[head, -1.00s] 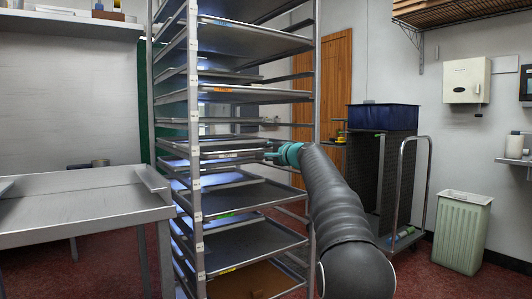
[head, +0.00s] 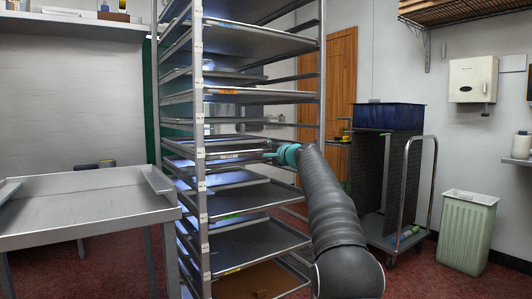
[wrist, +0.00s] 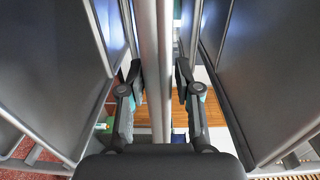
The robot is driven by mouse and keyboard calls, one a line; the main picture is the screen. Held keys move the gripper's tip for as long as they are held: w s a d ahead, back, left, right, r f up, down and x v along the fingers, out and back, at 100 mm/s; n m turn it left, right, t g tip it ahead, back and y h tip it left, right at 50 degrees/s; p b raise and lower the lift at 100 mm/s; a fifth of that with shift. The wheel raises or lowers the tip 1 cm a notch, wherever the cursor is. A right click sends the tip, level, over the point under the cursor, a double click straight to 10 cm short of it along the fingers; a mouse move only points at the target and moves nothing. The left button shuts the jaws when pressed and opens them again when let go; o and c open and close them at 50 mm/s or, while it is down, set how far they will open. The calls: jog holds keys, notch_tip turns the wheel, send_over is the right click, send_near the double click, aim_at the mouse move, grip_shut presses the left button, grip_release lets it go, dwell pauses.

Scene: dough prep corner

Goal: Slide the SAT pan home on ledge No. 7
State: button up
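The tall metal rack (head: 198,120) holds several grey pans on ledges. A pan (head: 232,155) with a pale label on its front edge sits at mid-height, close to my gripper (head: 272,155). I cannot read its label or the small ledge tags on the post, so I cannot tell whether it is the SAT pan or which ledge is No. 7. In the wrist view my gripper (wrist: 160,82) is open, with a long grey metal bar or rim (wrist: 157,60) running between the fingers. Clear gaps show, mainly on the right. Pan surfaces stand on both sides.
A steel table (head: 85,205) stands left of the rack. A trolley with a blue bin (head: 388,116) and a pale green waste bin (head: 466,232) stand to the right. Another pan (head: 240,193) lies just below my gripper. Red floor is open at the right front.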

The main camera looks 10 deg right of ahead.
jog(key=shift+o, duration=0.9)
jog(key=shift+s+f, duration=0.1)
jog(key=shift+f, duration=0.1)
jog(key=b+v, duration=0.6)
jog(key=v, duration=0.2)
jog(key=shift+r+b, duration=0.2)
jog(key=shift+b, duration=0.1)
